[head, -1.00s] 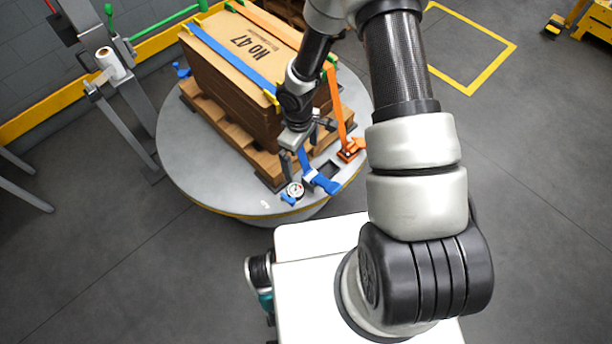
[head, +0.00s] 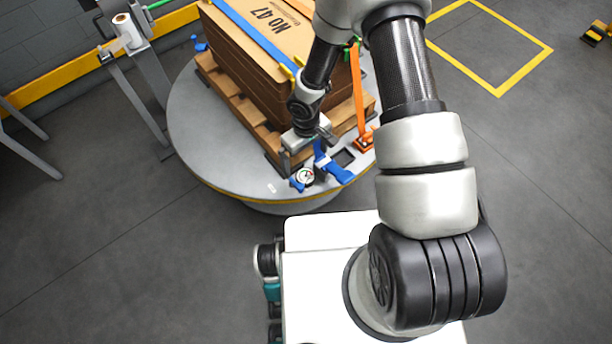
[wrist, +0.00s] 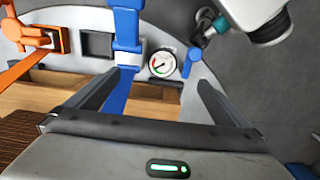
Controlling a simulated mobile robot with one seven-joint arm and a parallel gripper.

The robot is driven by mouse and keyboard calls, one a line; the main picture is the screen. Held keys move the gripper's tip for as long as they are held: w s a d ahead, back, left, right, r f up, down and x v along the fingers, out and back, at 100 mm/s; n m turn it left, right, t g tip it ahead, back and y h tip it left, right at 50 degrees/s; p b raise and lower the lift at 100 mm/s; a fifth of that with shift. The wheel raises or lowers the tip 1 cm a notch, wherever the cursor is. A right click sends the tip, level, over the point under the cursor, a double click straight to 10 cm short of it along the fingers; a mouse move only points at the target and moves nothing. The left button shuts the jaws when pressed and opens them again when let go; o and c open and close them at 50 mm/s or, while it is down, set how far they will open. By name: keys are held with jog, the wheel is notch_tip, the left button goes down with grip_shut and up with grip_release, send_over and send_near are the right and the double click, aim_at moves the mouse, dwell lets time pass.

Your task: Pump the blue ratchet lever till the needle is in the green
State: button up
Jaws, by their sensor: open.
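The blue ratchet lever (head: 333,167) sits at the near rim of the round platform, at the foot of a blue strap. It also shows in the wrist view (wrist: 126,28), top left of centre. A small round white gauge (head: 306,175) is beside it. In the wrist view the gauge (wrist: 162,64) shows a coloured scale; the needle is too small to read surely. My gripper (wrist: 160,82) is open and empty. Its fingers lie either side of the blue strap and gauge in the picture, apart from the lever. In the head view my gripper (head: 304,146) is just above the lever's left side.
A cardboard crate marked No 47 (head: 265,45) stands on a wooden pallet (head: 235,98) on the round platform (head: 195,140). An orange ratchet (wrist: 30,38) and strap are left of the blue one in the wrist view. A square dark recess (wrist: 97,44) lies between them.

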dwell(0.6)
notch_tip(320, 180, up, 10)
jog(key=p, duration=0.7)
jog(key=w+d+r+m+t+h, duration=0.1)
jog(key=d+r, duration=0.3)
jog(key=r, duration=0.8)
jog(key=w+d+r+m+t+h, duration=0.15)
jog(key=d+r, duration=0.25)
jog(key=r, duration=0.8)
jog(key=s+d+r+m+t+y, duration=0.2)
jog(key=s+r+m+t+y, duration=0.15)
jog(key=s+r, duration=1.55)
notch_tip(320, 180, up, 14)
jog(key=w+h+p, duration=0.1)
jog(key=p, duration=1.1)
jog(key=shift+d+m+p, duration=0.15)
jog(key=shift+m+p, duration=0.2)
jog(key=shift+m, duration=0.05)
